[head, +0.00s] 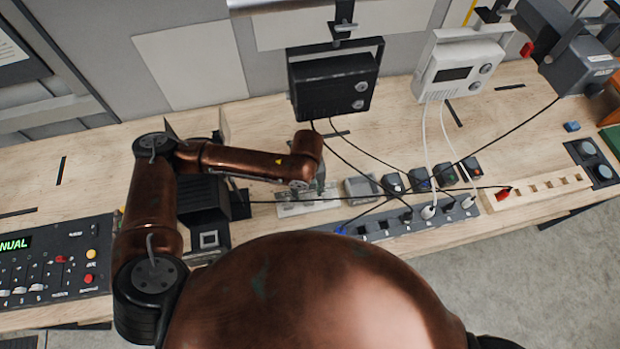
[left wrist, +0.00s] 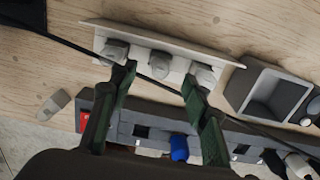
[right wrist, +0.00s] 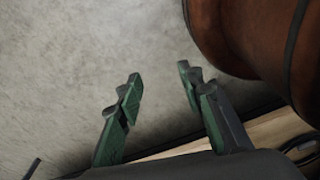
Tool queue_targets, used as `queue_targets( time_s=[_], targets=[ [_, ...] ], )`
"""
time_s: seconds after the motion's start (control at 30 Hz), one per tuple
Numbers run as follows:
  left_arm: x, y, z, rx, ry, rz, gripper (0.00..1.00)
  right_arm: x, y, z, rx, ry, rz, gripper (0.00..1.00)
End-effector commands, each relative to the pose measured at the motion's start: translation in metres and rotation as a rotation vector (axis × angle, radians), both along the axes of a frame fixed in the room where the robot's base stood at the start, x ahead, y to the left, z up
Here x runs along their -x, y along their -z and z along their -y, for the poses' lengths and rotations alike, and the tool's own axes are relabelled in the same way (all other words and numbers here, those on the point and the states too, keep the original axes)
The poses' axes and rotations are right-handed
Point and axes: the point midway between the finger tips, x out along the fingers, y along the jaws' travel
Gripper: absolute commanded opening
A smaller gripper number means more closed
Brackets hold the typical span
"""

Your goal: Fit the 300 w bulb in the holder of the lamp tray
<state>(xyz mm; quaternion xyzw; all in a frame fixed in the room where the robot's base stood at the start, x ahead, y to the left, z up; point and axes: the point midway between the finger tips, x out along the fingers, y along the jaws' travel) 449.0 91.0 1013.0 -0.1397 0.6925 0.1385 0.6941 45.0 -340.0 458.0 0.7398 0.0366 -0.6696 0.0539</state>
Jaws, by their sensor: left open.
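A pale tray (head: 300,208) lies on the bench below my left gripper (head: 319,188). Any wattage marks are too small to read, and I cannot tell which piece is the 300 w bulb or which is a holder. My left gripper (left wrist: 156,88) is open, its green fingers apart over the tray's near side. The fingertips overlap the outer two pieces in the picture; contact cannot be told. My right gripper (right wrist: 158,88) is open and empty above the grey floor.
A grey open-topped box (left wrist: 291,92) stands right of the tray. A socket strip (head: 400,222) runs along the bench's front edge, with plugs and cables. A control panel (head: 50,275) is at left; a slotted wooden rack (head: 540,190) is at right.

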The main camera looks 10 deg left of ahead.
Motion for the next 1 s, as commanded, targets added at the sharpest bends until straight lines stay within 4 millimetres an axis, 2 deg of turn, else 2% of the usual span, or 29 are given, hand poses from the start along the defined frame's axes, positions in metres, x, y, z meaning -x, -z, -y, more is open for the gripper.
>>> queue_targets(
  time_s=[0.2,0.4,0.57,0.73,0.87,1.0],
  targets=[
    [-0.010,0.038,0.000,-0.003,-0.001,-0.013,0.43,-0.005,-0.003,0.000,0.000,0.000,-0.011,0.35],
    [-0.013,0.057,0.000,-0.001,0.000,-0.015,0.43,-0.011,-0.004,0.000,0.000,-0.002,-0.009,0.35],
    [-0.013,0.060,0.000,-0.001,0.001,-0.012,0.43,-0.010,-0.004,-0.001,-0.001,-0.001,-0.010,0.35],
    [-0.013,0.060,0.000,-0.002,0.000,-0.013,0.43,0.001,-0.003,0.000,0.000,0.002,-0.023,0.35],
    [-0.013,0.060,0.000,-0.001,0.000,-0.012,0.35,0.002,-0.003,0.000,0.000,0.001,-0.024,0.35],
    [-0.013,0.060,0.000,-0.001,0.000,-0.012,0.25,-0.010,-0.003,-0.001,-0.001,-0.001,-0.009,0.35]
  ],
)
